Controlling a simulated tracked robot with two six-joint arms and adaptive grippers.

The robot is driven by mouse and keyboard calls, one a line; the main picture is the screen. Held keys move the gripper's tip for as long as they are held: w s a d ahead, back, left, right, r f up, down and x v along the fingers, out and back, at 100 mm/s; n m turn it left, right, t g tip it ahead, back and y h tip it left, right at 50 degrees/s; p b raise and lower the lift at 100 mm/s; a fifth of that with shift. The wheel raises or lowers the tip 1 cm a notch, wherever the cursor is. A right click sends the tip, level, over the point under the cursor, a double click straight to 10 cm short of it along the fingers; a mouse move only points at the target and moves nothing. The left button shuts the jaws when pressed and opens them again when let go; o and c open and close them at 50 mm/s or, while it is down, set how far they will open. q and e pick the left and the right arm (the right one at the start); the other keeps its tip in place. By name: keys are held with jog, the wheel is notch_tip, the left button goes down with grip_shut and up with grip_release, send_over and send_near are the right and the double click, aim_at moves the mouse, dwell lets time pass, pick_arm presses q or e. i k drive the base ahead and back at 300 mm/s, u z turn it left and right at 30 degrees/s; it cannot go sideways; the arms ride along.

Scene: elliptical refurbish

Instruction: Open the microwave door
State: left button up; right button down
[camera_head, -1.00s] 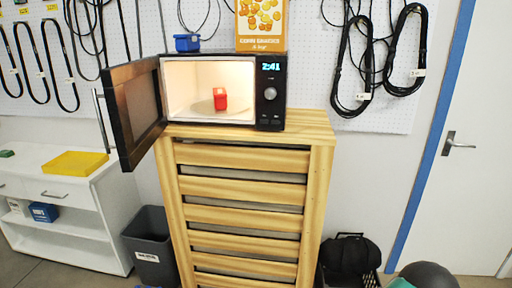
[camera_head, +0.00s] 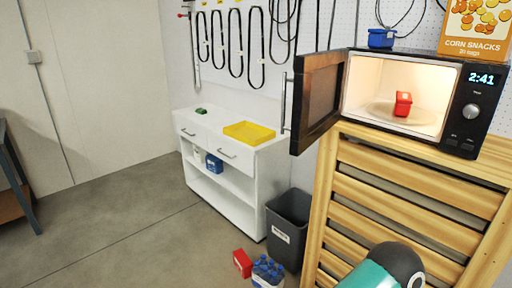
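The microwave (camera_head: 462,118) is black and sits on top of a wooden slatted drawer unit at the right. Its door (camera_head: 318,98) stands wide open, swung out to the left. A silver vertical handle (camera_head: 284,104) shows at the door's outer edge. The lit inside is visible, with a small red item (camera_head: 403,104) on the turntable. The display reads 2:41. Neither of my grippers is in view. Only a rounded teal and dark grey piece of my arm shows at the bottom right, in front of the drawer unit.
The wooden drawer unit (camera_head: 395,189) carries the microwave. A grey bin (camera_head: 287,228) stands left of it, with a red item (camera_head: 242,263) and a crate of blue-topped bottles (camera_head: 267,276) on the floor. A white cabinet (camera_head: 236,196) holds a yellow tray (camera_head: 249,133). The floor at left is clear.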

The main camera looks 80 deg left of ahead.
aim_at(319, 80)
jog(key=z, duration=0.15)
jog(key=i, duration=0.25)
jog(key=u, duration=2.4)
jog(key=k, duration=1)
jog(key=u, duration=0.85)
jog(key=i, duration=0.3)
jog(key=z, duration=0.9)
jog(key=i, duration=1.8)
jog(key=z, duration=0.45)
